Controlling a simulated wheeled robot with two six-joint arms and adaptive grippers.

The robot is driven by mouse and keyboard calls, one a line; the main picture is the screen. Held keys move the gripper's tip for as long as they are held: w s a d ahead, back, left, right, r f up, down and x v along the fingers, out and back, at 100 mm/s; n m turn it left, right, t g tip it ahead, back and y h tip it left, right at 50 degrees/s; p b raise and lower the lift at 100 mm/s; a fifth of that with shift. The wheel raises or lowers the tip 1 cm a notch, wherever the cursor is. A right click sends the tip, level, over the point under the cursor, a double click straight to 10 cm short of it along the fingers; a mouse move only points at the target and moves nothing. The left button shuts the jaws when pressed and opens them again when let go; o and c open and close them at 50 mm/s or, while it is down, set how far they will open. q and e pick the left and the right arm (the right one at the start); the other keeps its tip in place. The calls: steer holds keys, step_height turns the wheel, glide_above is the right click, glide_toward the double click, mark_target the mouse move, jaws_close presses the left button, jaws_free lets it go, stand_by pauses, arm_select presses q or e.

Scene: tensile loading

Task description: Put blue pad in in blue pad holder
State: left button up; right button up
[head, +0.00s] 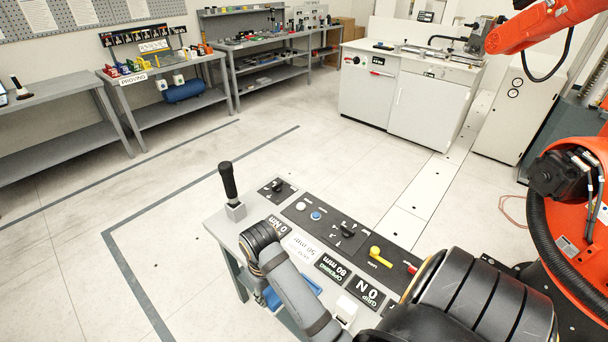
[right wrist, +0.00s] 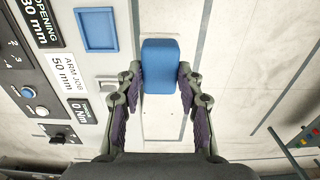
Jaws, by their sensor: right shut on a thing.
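The blue pad (right wrist: 160,65) is a rounded blue block in the right wrist view. My right gripper (right wrist: 160,82) is shut on it, with a finger on each side of the pad. The pad appears beyond the edge of the control table, with pale floor behind it. The blue pad holder (right wrist: 97,30) is a blue square tray on the table, left of the pad and apart from it. In the head view, my right arm hides most of the pad and holder. My left gripper is not in view.
The grey control table (head: 222,222) carries an upright black-handled lever (head: 229,183), a yellow knob (head: 377,253) and printed labels. Workbenches (head: 165,90) and a white machine cabinet (head: 430,100) stand farther back. Open floor lies left of the table.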

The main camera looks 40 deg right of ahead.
steer(key=d+f, duration=0.3)
steer(key=d, duration=0.1)
steer(key=d+f, duration=0.3)
steer(key=d, duration=0.1)
steer(key=w+d+f+b, duration=0.1)
steer(key=d+f, duration=0.2)
steer(key=d, duration=0.2)
steer(key=shift+f, duration=0.15)
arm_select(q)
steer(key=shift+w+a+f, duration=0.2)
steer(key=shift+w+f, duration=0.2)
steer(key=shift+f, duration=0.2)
arm_select(e)
steer(key=shift+w+d+f, duration=0.1)
steer(key=shift+d+f, duration=0.1)
steer(key=shift+f, duration=1.55)
steer(key=shift+f, duration=0.1)
steer(key=o, duration=1)
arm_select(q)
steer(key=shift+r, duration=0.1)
arm_select(e)
step_height(320, 180, up, 12)
steer(key=shift+r, duration=0.15)
